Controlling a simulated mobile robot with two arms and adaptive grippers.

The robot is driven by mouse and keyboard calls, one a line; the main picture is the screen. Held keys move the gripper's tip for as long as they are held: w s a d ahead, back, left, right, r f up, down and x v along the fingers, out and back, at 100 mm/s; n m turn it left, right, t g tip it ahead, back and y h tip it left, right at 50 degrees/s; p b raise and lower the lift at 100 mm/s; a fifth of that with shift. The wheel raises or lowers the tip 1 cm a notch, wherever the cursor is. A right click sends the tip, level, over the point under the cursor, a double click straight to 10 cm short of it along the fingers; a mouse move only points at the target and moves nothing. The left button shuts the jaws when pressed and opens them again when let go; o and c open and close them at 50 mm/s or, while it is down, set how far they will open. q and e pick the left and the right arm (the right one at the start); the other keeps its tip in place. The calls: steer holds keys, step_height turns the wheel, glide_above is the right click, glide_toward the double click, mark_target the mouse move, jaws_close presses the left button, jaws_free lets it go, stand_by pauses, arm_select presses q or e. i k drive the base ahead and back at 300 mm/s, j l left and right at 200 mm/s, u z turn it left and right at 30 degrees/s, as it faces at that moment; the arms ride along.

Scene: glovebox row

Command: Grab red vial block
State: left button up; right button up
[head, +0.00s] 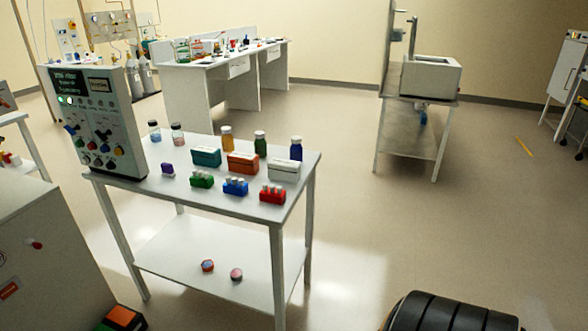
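The red vial block (272,195) sits on the white table (222,217) near its front right corner, with small pale-capped vials standing in it. A blue vial block (235,187) is just left of it, and a green vial block (202,179) is further left. Neither of my grippers shows in the head view.
Behind the blocks stand a teal box (206,156), an orange box (243,162), a white box (284,169) and several bottles. A control panel (108,125) stands at the table's left end. Open floor (345,215) lies to the right. A black ribbed object (450,312) is at lower right.

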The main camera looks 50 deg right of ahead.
mark_target(277, 196)
steer(key=z, duration=1.25)
